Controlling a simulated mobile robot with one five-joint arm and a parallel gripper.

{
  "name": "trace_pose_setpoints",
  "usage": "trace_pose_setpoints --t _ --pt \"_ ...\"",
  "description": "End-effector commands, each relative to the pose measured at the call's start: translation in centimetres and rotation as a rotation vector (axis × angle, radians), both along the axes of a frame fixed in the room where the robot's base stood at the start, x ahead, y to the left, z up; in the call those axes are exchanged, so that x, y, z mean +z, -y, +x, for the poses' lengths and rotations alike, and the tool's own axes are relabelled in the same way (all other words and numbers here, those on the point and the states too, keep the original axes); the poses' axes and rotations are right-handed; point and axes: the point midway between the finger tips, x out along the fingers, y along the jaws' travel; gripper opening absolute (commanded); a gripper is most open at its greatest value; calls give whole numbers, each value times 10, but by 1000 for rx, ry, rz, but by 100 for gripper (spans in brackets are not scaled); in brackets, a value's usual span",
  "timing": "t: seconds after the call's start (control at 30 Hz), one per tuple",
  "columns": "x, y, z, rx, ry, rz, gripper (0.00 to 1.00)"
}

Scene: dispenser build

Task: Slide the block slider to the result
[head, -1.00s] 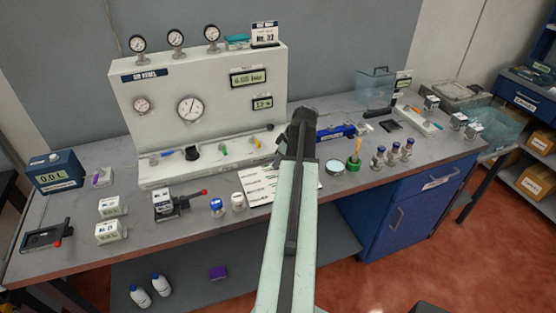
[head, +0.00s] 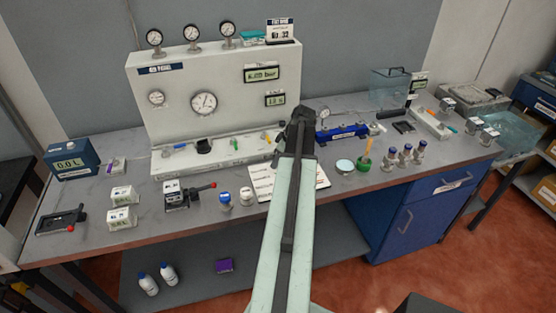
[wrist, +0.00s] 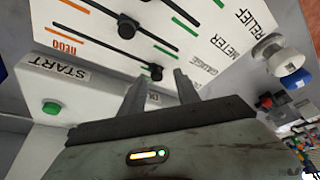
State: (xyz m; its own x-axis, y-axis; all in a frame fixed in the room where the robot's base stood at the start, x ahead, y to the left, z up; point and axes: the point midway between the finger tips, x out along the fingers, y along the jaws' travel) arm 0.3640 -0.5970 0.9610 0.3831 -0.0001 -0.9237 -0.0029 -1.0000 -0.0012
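One knob (wrist: 127,27) is in the upper middle and another (wrist: 155,72) lies just past my fingertips. In the head view my arm hides the gripper and part of a white sheet-like board (head: 262,184) on the bench.
A START box with a green button (wrist: 51,108) is left of my fingers. The gauge panel (head: 225,80) rises behind. A green pot (head: 364,162) stands to the right.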

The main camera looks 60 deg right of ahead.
Motion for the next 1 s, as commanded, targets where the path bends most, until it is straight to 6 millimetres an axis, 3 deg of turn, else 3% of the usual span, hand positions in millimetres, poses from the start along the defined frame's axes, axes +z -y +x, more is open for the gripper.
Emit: trace_pose_setpoints --t 0.4,1.0 --pt "68 -1 -25 2 1 2 38" --pt "68 -1 -28 3 1 3 38"
